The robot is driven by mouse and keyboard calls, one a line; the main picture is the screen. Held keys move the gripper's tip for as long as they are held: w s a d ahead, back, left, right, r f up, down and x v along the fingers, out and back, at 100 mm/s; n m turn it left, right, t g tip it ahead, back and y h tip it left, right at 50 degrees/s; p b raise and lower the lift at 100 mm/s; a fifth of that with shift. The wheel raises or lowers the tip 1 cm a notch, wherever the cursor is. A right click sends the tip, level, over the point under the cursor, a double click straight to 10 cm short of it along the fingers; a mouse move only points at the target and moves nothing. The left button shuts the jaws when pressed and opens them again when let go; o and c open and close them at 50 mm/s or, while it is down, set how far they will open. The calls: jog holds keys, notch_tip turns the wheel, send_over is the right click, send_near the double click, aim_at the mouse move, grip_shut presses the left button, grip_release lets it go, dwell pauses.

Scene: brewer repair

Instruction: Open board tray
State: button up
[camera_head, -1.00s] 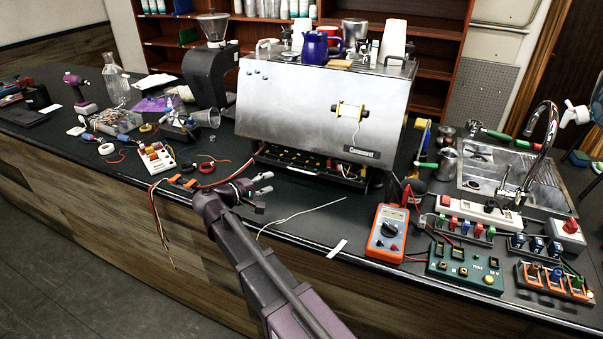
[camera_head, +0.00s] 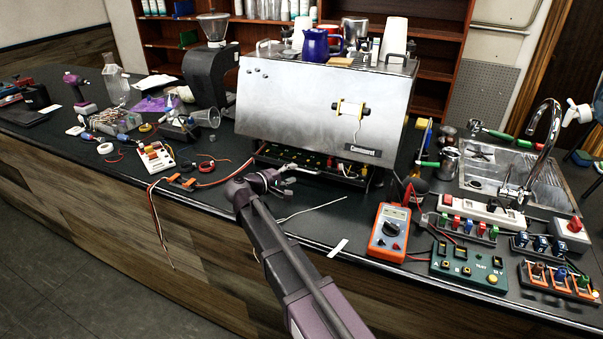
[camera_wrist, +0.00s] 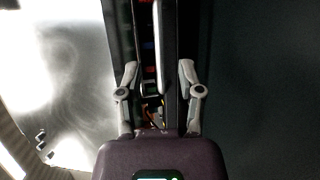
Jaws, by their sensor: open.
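The board tray (camera_head: 325,164) is a dark, low tray with coloured parts, under the steel brewer (camera_head: 315,105). A pale metal bar runs along its front edge. In the wrist view the tray (camera_wrist: 147,40) is a narrow dark strip, and the bar (camera_wrist: 158,40) runs lengthwise between the fingers. My gripper (camera_head: 281,176) is at the left part of the tray's front. It also shows in the wrist view (camera_wrist: 158,72), fingers spread on either side of the bar. Whether a finger touches it I cannot tell. My gripper hides part of the tray.
An orange multimeter (camera_head: 389,232) and a green test board (camera_head: 468,267) lie right of my arm. Wires and a small white-and-red board (camera_head: 156,157) lie left. A loose pale wire (camera_head: 312,209) crosses the counter (camera_head: 225,192) in front of the brewer.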

aim_at(302, 170)
jog(key=shift+b+x, duration=0.35)
jog(key=shift+x, duration=2)
grip_shut()
